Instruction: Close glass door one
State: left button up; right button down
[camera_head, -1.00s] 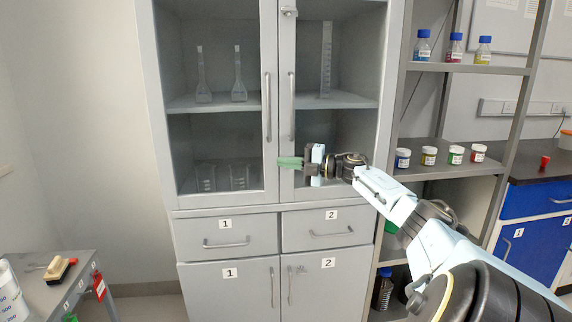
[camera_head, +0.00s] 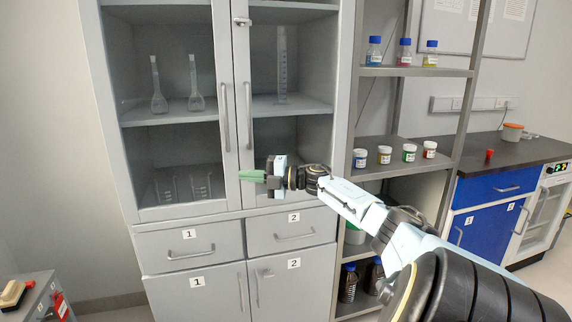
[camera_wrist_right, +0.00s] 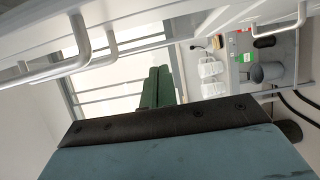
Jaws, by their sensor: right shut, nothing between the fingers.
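The grey cabinet has two glass doors side by side. The left glass door (camera_head: 175,130), above the drawer labelled 1, looks closed or nearly closed; I cannot tell if it is fully flush. Its upright handle (camera_head: 225,117) is beside the right door's handle (camera_head: 249,115). My right gripper (camera_head: 250,176) has its green fingers together and empty, pointing left in front of the lower seam between the doors, below the handles. Contact with a door cannot be told. The wrist view shows the shut fingers (camera_wrist_right: 160,87) and both handles at upper left. My left gripper is out of view.
Drawers and lower doors are shut below. Glass flasks (camera_head: 159,85) stand inside the cabinet. An open shelf (camera_head: 415,72) with bottles and jars stands to the right, behind my right arm. A small table (camera_head: 30,300) is at lower left.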

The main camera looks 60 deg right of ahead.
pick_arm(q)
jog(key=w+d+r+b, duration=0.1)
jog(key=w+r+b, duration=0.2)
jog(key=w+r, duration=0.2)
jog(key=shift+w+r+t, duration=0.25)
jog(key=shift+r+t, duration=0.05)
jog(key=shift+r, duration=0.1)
pick_arm(e)
jog(key=s+d, duration=0.4)
jog(key=d, duration=0.4)
jog(key=shift+s+d, duration=0.2)
jog(key=shift+d, duration=0.2)
